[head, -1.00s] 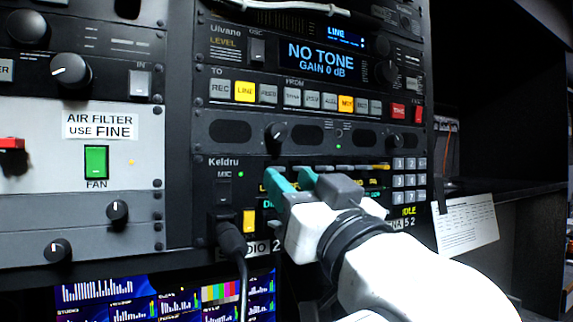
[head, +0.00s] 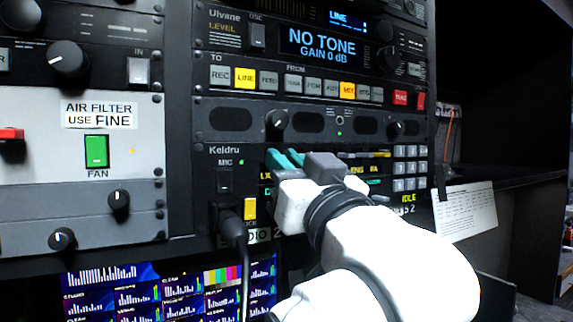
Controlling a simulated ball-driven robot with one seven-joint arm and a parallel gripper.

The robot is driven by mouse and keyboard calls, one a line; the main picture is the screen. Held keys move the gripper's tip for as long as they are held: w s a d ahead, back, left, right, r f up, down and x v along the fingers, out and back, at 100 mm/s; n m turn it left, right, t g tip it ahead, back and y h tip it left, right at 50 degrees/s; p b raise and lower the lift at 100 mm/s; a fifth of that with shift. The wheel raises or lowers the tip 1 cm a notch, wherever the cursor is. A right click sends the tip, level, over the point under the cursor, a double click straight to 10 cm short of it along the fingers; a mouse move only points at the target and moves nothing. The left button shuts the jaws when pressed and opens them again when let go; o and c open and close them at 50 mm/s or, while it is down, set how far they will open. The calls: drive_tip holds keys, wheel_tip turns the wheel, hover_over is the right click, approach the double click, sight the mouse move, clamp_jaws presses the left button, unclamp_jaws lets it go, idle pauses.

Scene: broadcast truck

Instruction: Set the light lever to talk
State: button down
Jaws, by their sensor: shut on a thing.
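The Keldru intercom panel (head: 225,165) fills the lower middle of the rack. A row of levers (head: 365,155) runs along its top, with small lit labels below; the leftmost label reads LX (head: 265,176). My gripper (head: 284,156) has its teal fingertips at the left end of this row, just above the LX label. It is shut on what appears to be the light lever there. The fingers and hand hide that lever, so its position cannot be read. They also cover some levers and labels to its right. Further labels read ENG and IFA.
A keypad (head: 410,168) sits right of the levers. A MIC switch (head: 224,180), a yellow button (head: 250,208) and a plugged black cable (head: 234,232) lie to the left. A knobbed panel (head: 232,119) is just above. Monitors (head: 140,298) are below.

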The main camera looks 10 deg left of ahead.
drive_tip(key=t+y+b, duration=0.1)
drive_tip(key=b, duration=0.2)
drive_tip(key=f+t+y+b, duration=0.1)
drive_tip(key=b, duration=0.3)
drive_tip(key=f+t+b, duration=0.1)
drive_tip(key=t+b, duration=0.1)
drive_tip(key=b, duration=0.1)
drive_tip(key=shift+w+a+f+y+b, duration=0.1)
drive_tip(key=shift+w+a+y+b, duration=0.1)
drive_tip(key=shift+w+y+b, duration=0.15)
drive_tip(key=c, duration=1.1)
unclamp_jaws()
